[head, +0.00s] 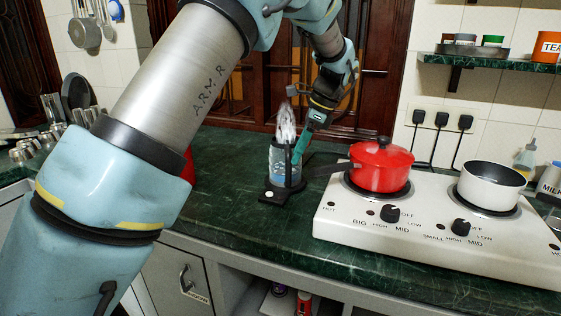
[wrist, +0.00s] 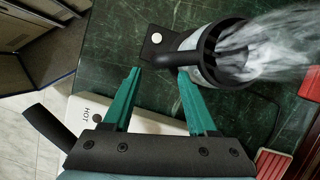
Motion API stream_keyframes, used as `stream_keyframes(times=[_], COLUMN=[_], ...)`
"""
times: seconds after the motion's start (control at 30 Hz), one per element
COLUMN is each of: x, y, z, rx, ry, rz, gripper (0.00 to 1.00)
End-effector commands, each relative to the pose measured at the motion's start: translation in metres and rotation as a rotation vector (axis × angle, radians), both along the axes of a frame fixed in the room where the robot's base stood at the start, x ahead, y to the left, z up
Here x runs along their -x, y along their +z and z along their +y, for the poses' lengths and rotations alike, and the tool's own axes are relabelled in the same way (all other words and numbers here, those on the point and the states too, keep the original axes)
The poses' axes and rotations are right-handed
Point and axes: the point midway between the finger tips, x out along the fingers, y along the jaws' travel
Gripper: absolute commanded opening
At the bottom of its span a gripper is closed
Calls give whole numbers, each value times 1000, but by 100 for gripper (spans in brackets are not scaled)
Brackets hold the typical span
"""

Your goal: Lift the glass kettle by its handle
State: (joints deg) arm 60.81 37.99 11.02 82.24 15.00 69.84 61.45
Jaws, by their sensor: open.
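The glass kettle (head: 279,166) stands upright on its black base (head: 270,195) on the green counter, with steam rising from its top. In the wrist view I look down on the kettle's black rim (wrist: 212,48), and its black handle (wrist: 176,61) sticks out to the left. The base with its pale round button (wrist: 156,38) shows beside it. My gripper (wrist: 159,71) is open, with two teal fingers spread close to the handle. The handle's end lies near the gap between the fingertips; I cannot tell whether they touch. In the head view my gripper (head: 299,160) is beside the kettle's right side.
A white two-burner stove (head: 400,232) stands right of the kettle, holding a red pot (head: 381,168) and a white pot (head: 491,187). The red pot's dark handle points toward the kettle. Steam (wrist: 275,45) blurs part of the wrist view. Counter in front-left of the kettle is clear.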

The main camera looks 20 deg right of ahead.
Motion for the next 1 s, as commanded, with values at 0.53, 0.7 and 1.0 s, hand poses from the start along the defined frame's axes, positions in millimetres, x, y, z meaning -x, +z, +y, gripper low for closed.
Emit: stream_keyframes(times=[0.53, 0.7, 1.0], x=[-9, -11, -11], y=[-54, -62, -62], z=[26, 28, 28], rx=[-1, 1, 3], ry=[3, 3, 2], rz=[1, -1, -1], gripper=[58, 58, 42])
